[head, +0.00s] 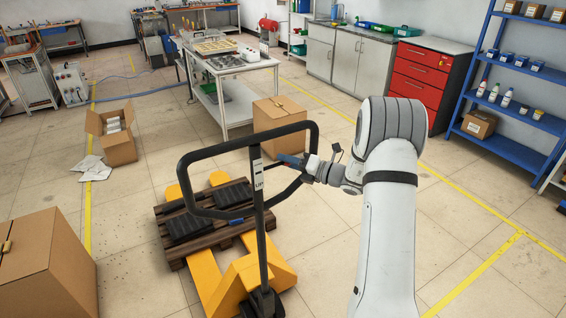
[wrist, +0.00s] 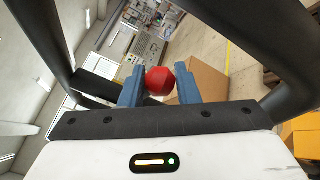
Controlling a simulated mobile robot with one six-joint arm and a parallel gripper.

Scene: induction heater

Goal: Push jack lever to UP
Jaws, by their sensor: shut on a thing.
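The pallet jack (head: 221,281) is yellow and has a black loop handle (head: 220,150) on an upright black post. A white label (head: 258,178) on the post carries small lettering that seems to include "UP". My gripper (head: 285,160) reaches into the loop from the right, close to the post. In the wrist view, my gripper's blue fingers (wrist: 159,88) are shut on a round red knob (wrist: 159,80), apparently the end of the jack lever. The knob and the rest of the lever are not visible in the head view. The black handle bars (wrist: 272,55) surround the fingers in the wrist view.
A wooden pallet (head: 173,247) with black cases (head: 190,225) lies on the forks. Cardboard boxes stand at front left (head: 45,270) and behind the handle (head: 282,112). A blue shelf (head: 500,140) stands at right. Floor between shelf and jack is clear.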

